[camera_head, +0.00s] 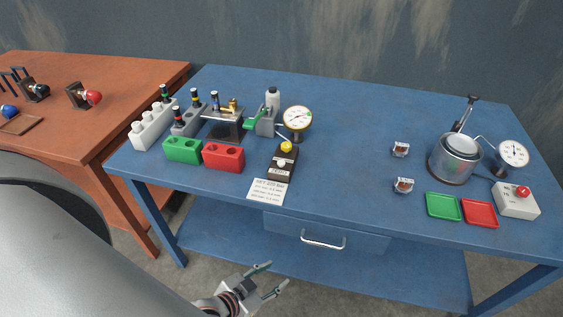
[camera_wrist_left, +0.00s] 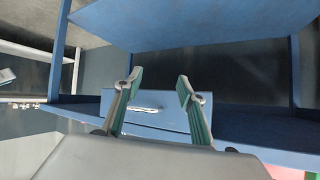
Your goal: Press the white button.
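The white button (camera_head: 281,162) sits on a small dark box (camera_head: 282,173) with a yellow knob (camera_head: 286,147) behind it. The box stands near the front edge of the blue table, left of its middle. My left gripper (camera_head: 276,276) is open and empty, low in front of the table and below the button. In the left wrist view my left gripper (camera_wrist_left: 157,82) has its fingers apart, with the drawer handle (camera_wrist_left: 146,108) beyond them. The button cannot be made out in that view. My right gripper is not in view.
A printed card (camera_head: 268,191) lies in front of the box. Red (camera_head: 224,157) and green (camera_head: 182,150) blocks stand to its left, a dial gauge (camera_head: 297,119) behind it. The table's centre right of the box is clear. A drawer handle (camera_head: 323,243) sticks out below the tabletop.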

